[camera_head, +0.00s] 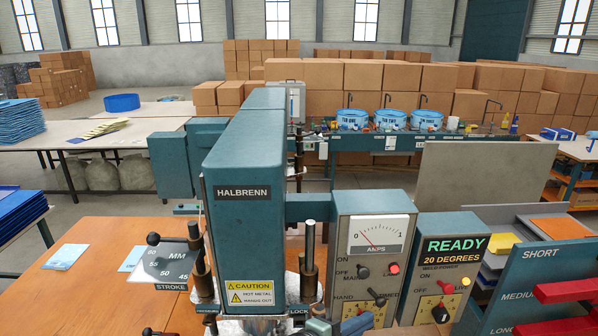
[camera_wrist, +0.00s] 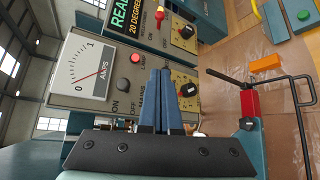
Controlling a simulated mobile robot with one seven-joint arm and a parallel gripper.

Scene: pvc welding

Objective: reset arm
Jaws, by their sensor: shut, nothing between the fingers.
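My gripper (camera_wrist: 160,74) shows in the wrist view as two blue fingers side by side on a dark bar. They are shut with nothing held, in front of the grey control panel (camera_wrist: 121,60). That view is turned on its side. In the head view the teal welding machine (camera_head: 243,240), marked HALBRENN, stands in the centre. Its control panel (camera_head: 352,215) has an AMPS meter (camera_head: 381,236). To its right a display box (camera_head: 447,250) reads READY, 20 DEGREES. I cannot clearly make out my gripper in the head view.
The machine stands on a wooden table (camera_head: 95,235). A red-blocked lever (camera_wrist: 249,103) and an orange block (camera_wrist: 266,62) show in the wrist view. A teal rack (camera_head: 530,280) marked SHORT, MEDIUM, LONG stands at right. Behind are blue tubs (camera_head: 390,119) and stacked boxes (camera_head: 350,75).

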